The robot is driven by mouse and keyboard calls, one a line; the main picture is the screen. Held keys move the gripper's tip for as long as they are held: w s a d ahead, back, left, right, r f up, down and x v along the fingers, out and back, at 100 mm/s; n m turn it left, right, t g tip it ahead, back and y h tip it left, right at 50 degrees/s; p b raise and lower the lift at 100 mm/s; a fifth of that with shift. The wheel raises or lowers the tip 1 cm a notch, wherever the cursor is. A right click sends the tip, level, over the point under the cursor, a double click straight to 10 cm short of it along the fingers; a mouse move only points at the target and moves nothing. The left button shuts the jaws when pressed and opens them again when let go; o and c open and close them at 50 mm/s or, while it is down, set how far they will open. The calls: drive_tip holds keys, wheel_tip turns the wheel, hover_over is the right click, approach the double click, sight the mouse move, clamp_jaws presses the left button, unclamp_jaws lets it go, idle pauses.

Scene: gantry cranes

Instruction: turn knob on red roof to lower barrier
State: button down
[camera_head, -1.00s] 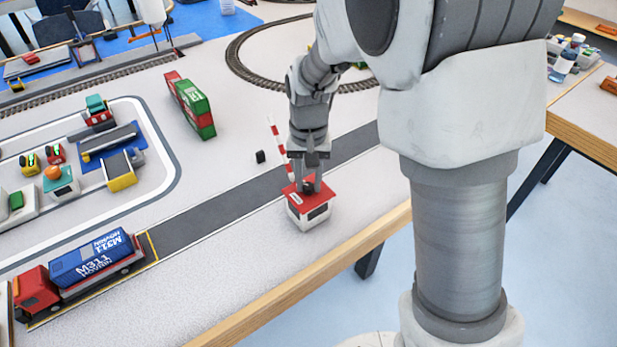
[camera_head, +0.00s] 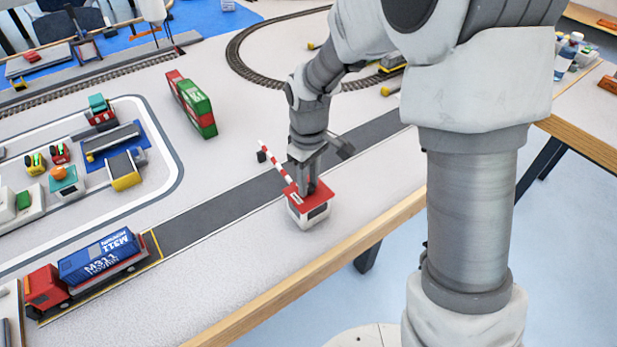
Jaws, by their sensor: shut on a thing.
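A small white booth (camera_head: 309,217) with a red roof (camera_head: 291,193) stands at the table's front edge beside the grey road. My gripper (camera_head: 308,188) points down onto the roof and is shut on the knob, which its fingers mostly hide. The red-and-white striped barrier (camera_head: 275,161) rises from behind the booth, tilted up and to the left at a slant over the road.
A red truck with a blue container (camera_head: 97,257) stands on the road at the lower left. A small black block (camera_head: 261,156) lies on the road's far side. A green and red container (camera_head: 197,107) stands farther back. The road between truck and booth is clear.

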sight(309, 186)
drive_tip(key=shift+n, duration=0.8)
drive_tip(key=c, duration=0.6)
unclamp_jaws()
drive_tip(key=shift+p, duration=0.3)
wheel_tip(309, 186, up, 17)
drive_tip(key=p, duration=0.3)
drive_tip(key=shift+r, duration=0.2)
